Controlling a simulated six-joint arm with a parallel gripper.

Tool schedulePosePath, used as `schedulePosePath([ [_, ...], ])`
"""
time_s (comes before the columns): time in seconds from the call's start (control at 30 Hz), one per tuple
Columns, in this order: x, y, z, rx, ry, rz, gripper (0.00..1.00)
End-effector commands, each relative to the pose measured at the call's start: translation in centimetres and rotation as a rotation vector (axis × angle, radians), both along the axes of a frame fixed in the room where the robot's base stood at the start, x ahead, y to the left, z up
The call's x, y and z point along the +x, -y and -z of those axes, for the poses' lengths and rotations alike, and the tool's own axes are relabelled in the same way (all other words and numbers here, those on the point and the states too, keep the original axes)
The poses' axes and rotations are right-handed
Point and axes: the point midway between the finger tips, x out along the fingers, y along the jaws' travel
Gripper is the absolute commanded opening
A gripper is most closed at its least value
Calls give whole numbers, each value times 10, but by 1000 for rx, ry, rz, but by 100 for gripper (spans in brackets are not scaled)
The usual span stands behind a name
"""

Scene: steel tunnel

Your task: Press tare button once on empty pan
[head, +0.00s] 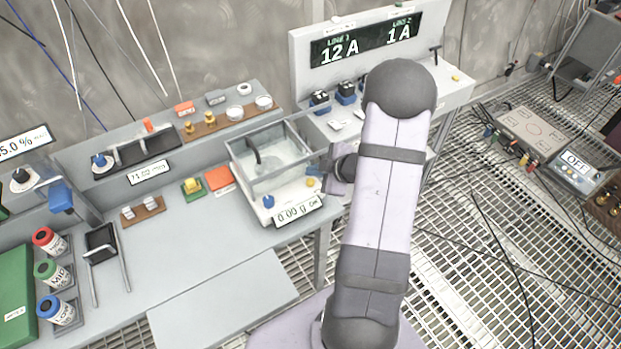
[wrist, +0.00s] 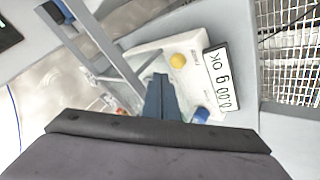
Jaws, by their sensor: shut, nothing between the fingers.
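The balance (head: 290,190) stands at the right end of the bench, with a clear-walled shield over its pan (head: 281,149). The pan looks empty through the walls. Its display (head: 297,212) reads 0.00 g OK; the display also shows in the wrist view (wrist: 222,80). A blue button (head: 268,201) and a yellow button (head: 312,182) sit on its front ledge. In the wrist view the yellow button (wrist: 178,60) and blue button (wrist: 201,114) lie either side of my gripper (wrist: 160,80). The gripper is shut and empty, apparently above the ledge. Contact cannot be told. Button labels are unreadable.
The shield's frame (wrist: 105,55) stands close to my gripper in the wrist view. An orange block (head: 219,178) and a green-based yellow block (head: 192,187) lie left of the balance. A raised shelf (head: 215,123) runs behind. The front bench is mostly clear.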

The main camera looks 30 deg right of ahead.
Motion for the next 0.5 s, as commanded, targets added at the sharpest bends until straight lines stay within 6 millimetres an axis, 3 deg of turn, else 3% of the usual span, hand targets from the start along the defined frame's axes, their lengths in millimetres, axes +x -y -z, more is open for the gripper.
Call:
schedulePosePath([
  [0.3, 0, 0, -34, 0, 0, 0, 0],
  [0.5, 0, 0, -40, 0, 0, 0, 0],
])
